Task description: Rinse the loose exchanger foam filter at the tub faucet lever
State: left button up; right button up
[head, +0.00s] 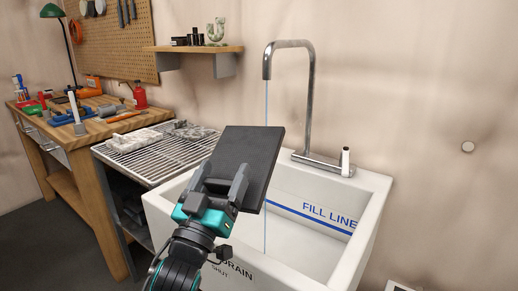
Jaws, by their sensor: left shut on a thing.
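A dark grey, flat rectangular foam filter (250,150) is held tilted above the left part of the white tub (375,205). My left gripper (231,186) is shut on its lower edge. The chrome faucet (311,100) arches over the tub from the back rim. A thin blue stream of water (266,232) falls from its spout, and the filter appears close to it; I cannot tell whether they touch. My right gripper is not in view.
A wire drying rack (150,165) with grey pieces on it adjoins the tub's left side. A wooden workbench (100,130) with tools stands farther left. A small wall shelf (200,49) hangs left of the faucet. Free room shows inside the tub's right half.

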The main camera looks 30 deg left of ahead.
pick_arm(q)
jog(key=shift+s+a+r+p, duration=0.1)
jog(key=shift+s+r+p, duration=0.65)
jog(key=shift+s, duration=0.25)
jog(key=shift+s+a+r+p, duration=0.1)
jog(key=shift+s+r+p, duration=0.55)
jog(key=shift+s+r, duration=0.25)
